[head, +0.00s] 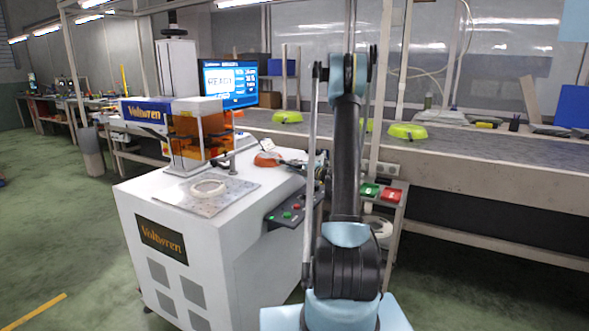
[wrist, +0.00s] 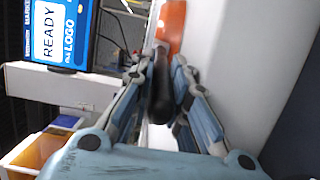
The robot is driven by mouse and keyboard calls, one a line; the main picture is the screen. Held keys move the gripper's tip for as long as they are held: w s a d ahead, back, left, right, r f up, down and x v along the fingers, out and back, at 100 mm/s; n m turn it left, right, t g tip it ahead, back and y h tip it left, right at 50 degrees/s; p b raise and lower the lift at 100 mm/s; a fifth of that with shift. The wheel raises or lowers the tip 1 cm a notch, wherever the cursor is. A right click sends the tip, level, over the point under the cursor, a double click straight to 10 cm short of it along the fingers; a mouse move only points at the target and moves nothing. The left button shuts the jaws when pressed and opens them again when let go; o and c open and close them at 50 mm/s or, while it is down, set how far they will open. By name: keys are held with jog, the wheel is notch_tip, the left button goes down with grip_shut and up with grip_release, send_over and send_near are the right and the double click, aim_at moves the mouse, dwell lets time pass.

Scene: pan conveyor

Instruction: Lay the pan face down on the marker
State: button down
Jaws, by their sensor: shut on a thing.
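The orange pan (head: 267,159) is over the right rear part of the white marker cabinet's top, left of my arm. In the wrist view its orange body (wrist: 171,27) is at the top, and its dark handle (wrist: 160,92) runs down between my fingers. My gripper (wrist: 158,72) is shut on the handle. I cannot tell whether the pan touches the cabinet or which face is up. The marker (head: 165,232) is a white cabinet with a marking head and amber guard. A pale ring (head: 208,188) lies on its metal plate (head: 185,203), with no pan on it.
A monitor (head: 231,83) reading READY stands behind the marker. A control panel (head: 291,212) juts from its right side. Lime-green pans (head: 408,131) sit on the long conveyor (head: 470,150) behind. A stand with green and red buttons (head: 390,195) is beside my arm.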

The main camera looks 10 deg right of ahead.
dwell(0.3)
jog(key=c, duration=1.5)
grip_release()
jog(key=shift+o, duration=0.2)
jog(key=shift+s+f, duration=0.1)
